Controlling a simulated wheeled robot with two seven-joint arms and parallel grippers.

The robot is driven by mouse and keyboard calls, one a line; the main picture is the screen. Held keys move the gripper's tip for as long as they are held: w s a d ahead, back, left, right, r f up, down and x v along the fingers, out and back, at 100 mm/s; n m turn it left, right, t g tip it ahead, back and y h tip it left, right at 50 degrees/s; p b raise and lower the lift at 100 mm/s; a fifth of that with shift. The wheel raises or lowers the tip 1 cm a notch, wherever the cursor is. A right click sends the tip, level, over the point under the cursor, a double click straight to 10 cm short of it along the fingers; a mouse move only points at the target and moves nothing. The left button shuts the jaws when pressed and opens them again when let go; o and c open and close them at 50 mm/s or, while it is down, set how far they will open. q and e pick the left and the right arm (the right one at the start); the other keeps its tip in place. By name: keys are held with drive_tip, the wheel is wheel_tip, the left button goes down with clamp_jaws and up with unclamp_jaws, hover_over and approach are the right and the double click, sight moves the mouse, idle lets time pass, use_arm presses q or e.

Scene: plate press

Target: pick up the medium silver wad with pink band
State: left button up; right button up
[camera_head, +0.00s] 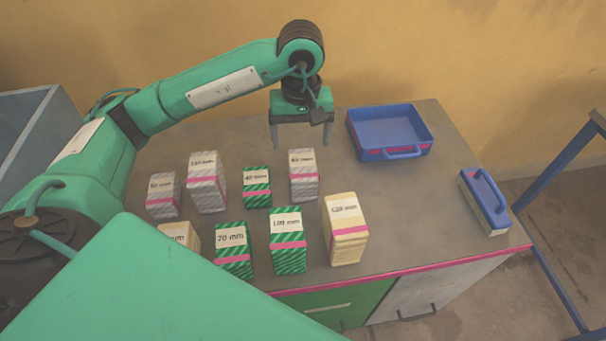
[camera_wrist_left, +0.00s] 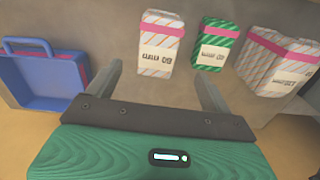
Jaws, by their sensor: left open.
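Three silver striped wads with pink bands stand upright on the table. The medium one (camera_head: 303,176) is right of a small green wad; the smallest (camera_head: 163,195) is at far left, the tallest (camera_head: 206,182) beside it. My left gripper (camera_head: 300,145) is open and empty, pointing down, behind the medium silver wad and apart from it. In the left wrist view the medium wad (camera_wrist_left: 160,42) shows beyond and between the fingertips of the left gripper (camera_wrist_left: 158,75); the tallest silver wad (camera_wrist_left: 275,62) is at right. My right gripper is not seen.
The small green wad (camera_head: 257,187) stands close left of the medium silver one. Green wads (camera_head: 233,250) (camera_head: 288,240) and a cream wad (camera_head: 345,230) stand in front. An open blue tray (camera_head: 390,133) is at back right; a blue-handled block (camera_head: 485,202) is near the right edge.

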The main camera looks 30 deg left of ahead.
sight(303, 164)
use_arm(q)
wheel_tip(303, 164, down, 7)
drive_tip(key=shift+s+d+f+p, duration=0.1)
drive_tip(key=shift+f+p, duration=0.05)
drive_tip(key=shift+p, duration=0.15)
wheel_tip(303, 164, down, 4)
drive_tip(key=shift+d+p, duration=0.1)
drive_tip(key=shift+p, duration=0.4)
drive_tip(key=shift+f, duration=0.5)
drive_tip(key=c, duration=1.1)
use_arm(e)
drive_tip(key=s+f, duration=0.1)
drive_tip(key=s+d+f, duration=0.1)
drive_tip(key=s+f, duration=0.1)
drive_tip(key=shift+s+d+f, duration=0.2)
use_arm(q)
drive_tip(key=shift+r, duration=0.15)
